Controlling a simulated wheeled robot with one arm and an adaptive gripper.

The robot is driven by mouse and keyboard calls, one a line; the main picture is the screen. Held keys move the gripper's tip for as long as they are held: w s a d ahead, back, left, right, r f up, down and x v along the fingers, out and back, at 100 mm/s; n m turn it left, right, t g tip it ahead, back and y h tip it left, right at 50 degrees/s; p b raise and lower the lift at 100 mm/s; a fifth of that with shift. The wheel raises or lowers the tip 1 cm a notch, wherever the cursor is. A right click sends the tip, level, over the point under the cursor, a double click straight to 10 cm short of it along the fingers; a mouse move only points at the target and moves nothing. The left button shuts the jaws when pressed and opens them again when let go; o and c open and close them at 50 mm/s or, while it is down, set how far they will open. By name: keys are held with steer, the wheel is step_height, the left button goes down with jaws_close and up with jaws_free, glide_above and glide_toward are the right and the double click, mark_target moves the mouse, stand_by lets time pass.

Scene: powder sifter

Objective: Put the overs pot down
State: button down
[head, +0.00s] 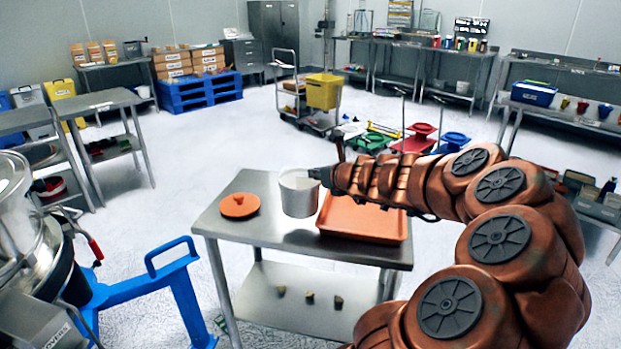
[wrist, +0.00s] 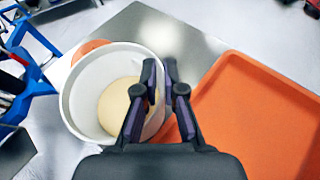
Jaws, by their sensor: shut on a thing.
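The overs pot (head: 298,194) is a pale grey, open-topped pot at the steel table (head: 285,236), between an orange lid and an orange tray. In the wrist view the pot (wrist: 72,98) shows from above, with pale tan powder (wrist: 118,106) in its bottom. My gripper (head: 322,175) reaches in from the right and is shut on the pot's right wall. In the wrist view the fingers (wrist: 160,85) straddle that rim. The pot looks upright. I cannot tell whether its base touches the table top.
The orange lid (head: 240,205) lies on the table to the left of the pot. The orange tray (head: 362,218) takes up the right side. Small blocks (head: 310,298) sit on the lower shelf. A blue frame (head: 150,290) and the sifter (head: 25,230) stand at the left.

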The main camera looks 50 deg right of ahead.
steer(key=shift+w+d+f, duration=0.8)
steer(key=shift+w+d, duration=0.45)
steer(key=shift+w, duration=0.4)
steer(key=shift+w+d+f, duration=0.75)
steer(key=shift+w+d, duration=0.55)
steer(key=shift+w, duration=0.3)
steer(key=shift+w+d+f, duration=0.8)
steer(key=shift+w+d, duration=0.45)
steer(key=shift+w, duration=0.4)
steer(key=c, duration=1.3)
jaws_free()
steer(key=shift+f, duration=0.1)
steer(key=shift+s, duration=0.1)
steer(key=v, duration=1.2)
steer(key=shift+p, duration=0.35)
